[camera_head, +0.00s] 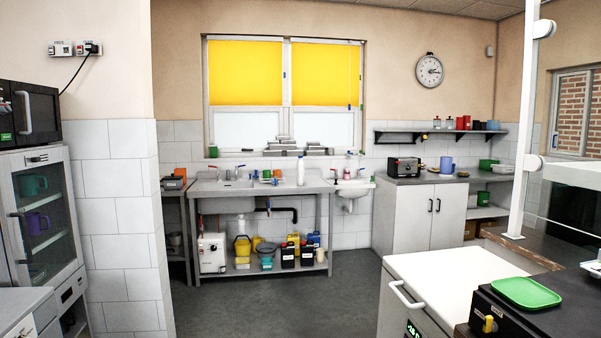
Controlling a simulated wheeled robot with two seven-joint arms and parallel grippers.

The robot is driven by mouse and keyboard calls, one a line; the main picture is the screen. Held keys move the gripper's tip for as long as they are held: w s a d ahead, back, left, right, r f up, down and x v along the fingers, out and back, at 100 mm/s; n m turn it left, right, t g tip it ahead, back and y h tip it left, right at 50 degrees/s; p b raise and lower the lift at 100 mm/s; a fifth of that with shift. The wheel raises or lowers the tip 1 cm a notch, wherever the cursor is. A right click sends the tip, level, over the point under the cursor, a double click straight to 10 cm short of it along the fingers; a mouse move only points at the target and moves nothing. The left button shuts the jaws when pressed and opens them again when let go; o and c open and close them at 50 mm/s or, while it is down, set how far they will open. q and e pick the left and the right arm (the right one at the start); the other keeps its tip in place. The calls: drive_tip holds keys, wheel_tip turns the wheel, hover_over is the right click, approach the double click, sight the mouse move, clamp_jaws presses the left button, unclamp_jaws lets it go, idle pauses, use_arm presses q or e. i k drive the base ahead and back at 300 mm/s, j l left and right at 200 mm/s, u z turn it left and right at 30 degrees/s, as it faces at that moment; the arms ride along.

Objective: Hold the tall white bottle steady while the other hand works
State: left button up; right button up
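A tall white bottle (301,171) stands upright on the steel sink counter (260,186), at the back of the room below the window. It is small and far off in this view. Neither of my grippers shows in the frame, and nothing is seen touching the bottle.
Open grey floor (290,307) lies before the sink counter. A white cabinet (415,221) stands right of it. A white-topped unit with a handle (455,280) and a dark counter with a green tray (526,292) fill the near right. A glass-doored cabinet (45,215) stands at left.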

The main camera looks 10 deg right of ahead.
sight(300, 163)
drive_tip(key=i, duration=1.5)
drive_tip(key=i+z, duration=0.1)
drive_tip(key=i, duration=2.95)
drive_tip(key=i+l, duration=0.4)
drive_tip(key=i, duration=0.25)
drive_tip(key=i+l+u, duration=0.15)
drive_tip(key=i+l, duration=0.25)
drive_tip(key=i, duration=0.25)
